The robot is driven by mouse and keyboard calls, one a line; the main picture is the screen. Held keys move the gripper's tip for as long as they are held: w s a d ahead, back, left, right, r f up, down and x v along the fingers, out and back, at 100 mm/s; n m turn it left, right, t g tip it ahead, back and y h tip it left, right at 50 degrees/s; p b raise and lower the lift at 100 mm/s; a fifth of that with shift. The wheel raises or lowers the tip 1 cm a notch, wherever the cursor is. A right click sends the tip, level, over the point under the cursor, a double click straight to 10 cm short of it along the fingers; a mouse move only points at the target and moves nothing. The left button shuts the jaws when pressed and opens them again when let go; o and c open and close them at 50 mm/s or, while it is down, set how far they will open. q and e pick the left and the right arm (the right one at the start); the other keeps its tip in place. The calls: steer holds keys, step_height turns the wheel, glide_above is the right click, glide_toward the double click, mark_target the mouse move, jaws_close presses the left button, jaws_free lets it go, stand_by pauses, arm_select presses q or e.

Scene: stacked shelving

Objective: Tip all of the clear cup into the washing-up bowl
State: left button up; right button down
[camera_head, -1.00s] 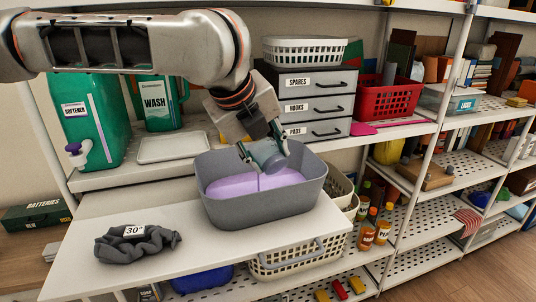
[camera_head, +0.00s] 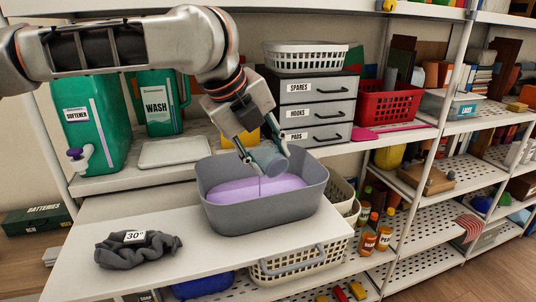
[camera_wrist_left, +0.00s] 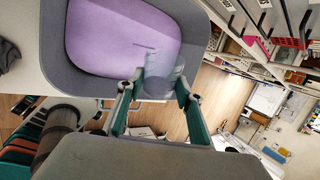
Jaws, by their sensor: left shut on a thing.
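The clear cup (camera_head: 269,160) is held tilted, mouth down, over the grey washing-up bowl (camera_head: 262,214). A thin stream falls from it into the purple liquid (camera_head: 246,189) in the bowl. My left gripper (camera_head: 261,149) is shut on the cup, above the bowl's back half. In the left wrist view the see-through cup (camera_wrist_left: 160,77) sits between the green fingers of the gripper (camera_wrist_left: 156,90), with the bowl (camera_wrist_left: 55,45) beyond. How much is left in the cup is unclear. My right gripper is not in view.
The bowl stands on a white board (camera_head: 200,251) with a grey scrunched cloth (camera_head: 137,249) tagged 30° at the left. Behind are a green softener jug (camera_head: 92,125), a wash jug (camera_head: 160,105), a white tray (camera_head: 174,151) and labelled drawers (camera_head: 318,112). A cream basket (camera_head: 300,262) sits below.

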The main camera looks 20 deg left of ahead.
arm_select(q)
steer(key=shift+w+a+r+n+g+h, duration=0.2)
steer(key=shift+r+n+g+h, duration=0.1)
steer(key=shift+g+h, duration=0.15)
steer(key=shift+w+a+h, duration=0.1)
steer(key=shift+a+h, duration=0.1)
steer(key=shift+h, duration=0.15)
steer(key=shift+d+r, duration=0.1)
steer(key=shift+d, duration=0.1)
steer(key=shift+a, duration=0.1)
stand_by(0.4)
steer(key=shift+w+a+r+g+h, duration=0.25)
steer(key=shift+g+h, duration=0.15)
steer(key=shift+g, duration=0.15)
steer(key=shift+s+d, duration=0.1)
steer(key=shift+s, duration=0.05)
